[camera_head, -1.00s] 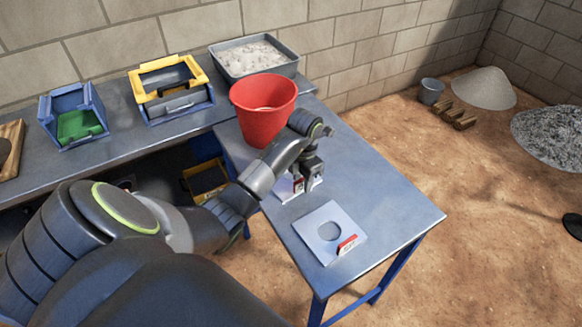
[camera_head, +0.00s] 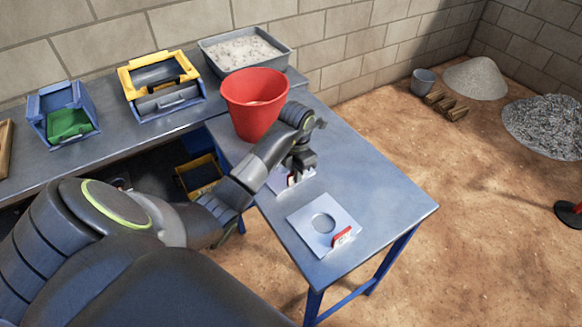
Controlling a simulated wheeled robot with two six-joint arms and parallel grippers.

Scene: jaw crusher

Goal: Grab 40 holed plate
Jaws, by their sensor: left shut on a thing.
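A light grey holed plate (camera_head: 277,184) with a red tag on it lies at the middle of the blue table (camera_head: 385,185), mostly hidden by my left gripper and arm. My left gripper (camera_head: 296,174) points down over this plate and is shut on it by its red tag; I cannot read the number there. A second plate (camera_head: 306,219) with a round hole and a red tag (camera_head: 341,237) lies nearer the front of the table, apart from the gripper. Its tag number is too small to read surely. My right gripper is not in view.
A red bucket (camera_head: 254,105) stands behind the gripper, close to my arm. On the back bench are a grey tray of pale material (camera_head: 281,68), a yellow-and-blue box (camera_head: 137,72) and a blue-and-green box (camera_head: 43,117). The table's right side is clear.

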